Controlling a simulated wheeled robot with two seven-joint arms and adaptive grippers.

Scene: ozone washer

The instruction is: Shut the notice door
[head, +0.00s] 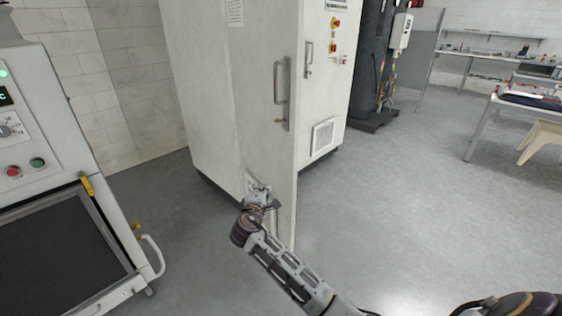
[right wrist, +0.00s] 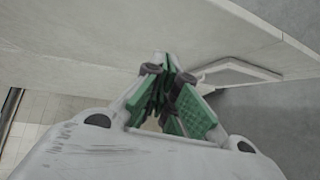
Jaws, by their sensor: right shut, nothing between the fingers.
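The tall white cabinet (head: 201,90) stands in the middle of the head view. A white door panel (head: 268,150) with a long vertical handle (head: 281,90) stands out from its front, open at an angle. A paper notice (head: 235,12) shows near the top. My right gripper (head: 257,188) is at the door's lower part, its fingertips close against the panel; I cannot tell if they touch. In the right wrist view its green-padded fingers (right wrist: 166,75) are shut and empty, beside a pale flat surface (right wrist: 110,35). My left gripper is not in view.
The cabinet's front to the right carries a second handle (head: 309,59), red buttons (head: 336,23) and a vent (head: 323,136). A machine with a control panel (head: 18,130) and a projecting handle (head: 152,258) stands at the left. Grey floor (head: 400,200) lies clear on the right, before workbenches (head: 520,103).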

